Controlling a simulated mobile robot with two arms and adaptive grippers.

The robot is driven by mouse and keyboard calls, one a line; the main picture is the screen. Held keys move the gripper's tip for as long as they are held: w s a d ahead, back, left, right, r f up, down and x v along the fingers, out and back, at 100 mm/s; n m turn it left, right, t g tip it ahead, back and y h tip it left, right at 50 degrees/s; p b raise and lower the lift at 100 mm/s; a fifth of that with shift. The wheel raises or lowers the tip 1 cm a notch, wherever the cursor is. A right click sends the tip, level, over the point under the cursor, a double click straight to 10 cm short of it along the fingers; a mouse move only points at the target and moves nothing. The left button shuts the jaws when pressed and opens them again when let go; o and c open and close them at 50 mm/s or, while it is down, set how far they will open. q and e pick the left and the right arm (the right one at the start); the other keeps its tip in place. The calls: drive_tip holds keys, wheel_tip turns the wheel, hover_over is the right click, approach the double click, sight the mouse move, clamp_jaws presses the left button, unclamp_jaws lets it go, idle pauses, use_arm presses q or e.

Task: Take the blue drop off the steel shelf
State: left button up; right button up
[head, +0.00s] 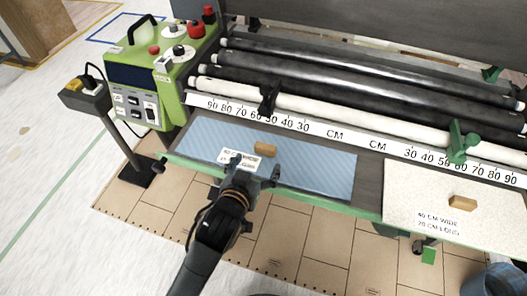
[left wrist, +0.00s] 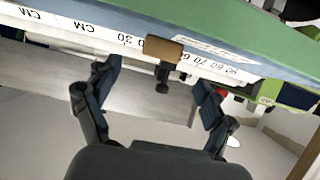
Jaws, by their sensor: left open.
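The blue drop (head: 320,170) is a flat, light-blue sheet lying on the left part of the grey steel shelf (head: 370,182). A small wooden block (head: 265,149) sits on the sheet, and a white printed label lies near its front edge. My left gripper (head: 248,173) is open at the sheet's front edge, by the label, and covers part of that edge. In the left wrist view its spread fingers (left wrist: 157,76) have nothing between them. The blue sheet (left wrist: 110,24) and the block (left wrist: 164,49) lie just beyond the tips. Contact cannot be told.
A cream sheet (head: 400,200) with another wooden block (head: 462,203) lies at the right of the shelf. Rollers (head: 350,80) and a CM scale (head: 330,133) run behind. A green control box (head: 150,85) stands at left, and a blue bucket (head: 500,283) at lower right.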

sight(264, 150)
use_arm(q)
drive_tip(key=x, duration=0.9)
drive_tip(key=shift+a, duration=0.1)
drive_tip(key=shift+s, duration=0.1)
drive_tip(key=shift+c, duration=0.2)
drive_tip(key=c, duration=1.3)
